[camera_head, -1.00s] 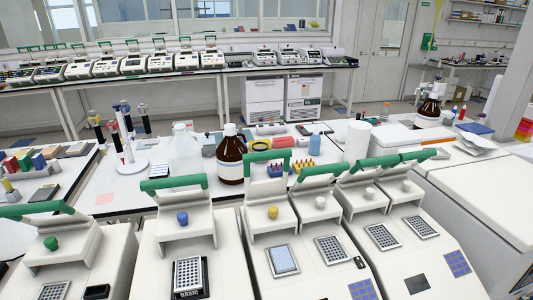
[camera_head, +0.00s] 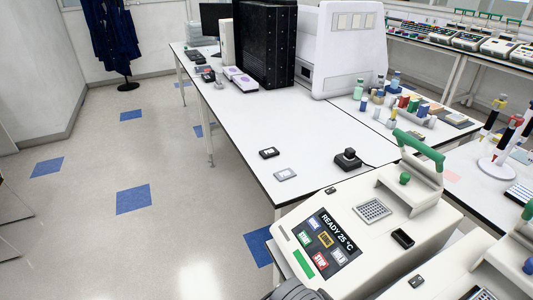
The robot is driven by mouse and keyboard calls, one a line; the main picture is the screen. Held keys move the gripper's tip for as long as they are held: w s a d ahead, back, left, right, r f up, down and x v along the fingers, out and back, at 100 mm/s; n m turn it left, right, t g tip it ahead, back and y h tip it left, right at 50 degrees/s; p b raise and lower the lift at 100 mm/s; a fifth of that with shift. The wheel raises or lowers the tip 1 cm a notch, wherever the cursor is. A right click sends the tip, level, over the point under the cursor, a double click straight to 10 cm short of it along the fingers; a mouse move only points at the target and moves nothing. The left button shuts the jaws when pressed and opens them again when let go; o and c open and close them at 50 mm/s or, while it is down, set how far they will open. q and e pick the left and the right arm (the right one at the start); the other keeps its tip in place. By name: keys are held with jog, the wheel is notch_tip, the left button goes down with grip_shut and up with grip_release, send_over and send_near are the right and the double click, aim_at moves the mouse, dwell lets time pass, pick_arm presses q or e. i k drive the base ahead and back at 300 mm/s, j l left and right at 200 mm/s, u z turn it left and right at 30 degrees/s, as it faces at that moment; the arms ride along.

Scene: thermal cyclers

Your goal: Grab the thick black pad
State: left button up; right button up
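A thick black pad (camera_head: 402,239) lies on the cream top of the nearest thermal cycler (camera_head: 345,215), to the right of its lit panel and below the metal well block (camera_head: 373,210). I cannot tell for certain which black piece is the pad meant. A dark rounded part at the bottom edge may belong to my arm. No fingers of either gripper show.
A black knobbed device with a cable (camera_head: 347,160) sits on the white bench (camera_head: 300,130) behind the cycler. A green-handled lid (camera_head: 420,152) stands raised. A tall black cabinet (camera_head: 264,45) and white machine (camera_head: 338,50) stand farther back. Floor at left is clear.

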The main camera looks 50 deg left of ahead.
aim_at(271, 152)
jog(key=k+j+u, duration=0.1)
jog(key=u, duration=0.25)
jog(key=j+u, duration=0.35)
jog(key=u, duration=0.85)
jog(key=j+z, duration=0.1)
jog(key=z, duration=0.3)
jog(key=i+j+z, duration=0.25)
jog(key=j+z, duration=0.25)
jog(key=i+j+z, duration=0.1)
jog(key=j+z, duration=0.15)
jog(key=i+j, duration=0.15)
jog(key=j, duration=0.4)
jog(key=i+j+z, duration=0.1)
jog(key=j, duration=0.45)
jog(key=i+j+z, duration=0.1)
jog(key=j, duration=0.45)
jog(key=i+j, duration=0.15)
jog(key=j, duration=0.4)
jog(key=i+j, duration=0.15)
jog(key=i+z, duration=0.05)
jog(key=i, duration=0.05)
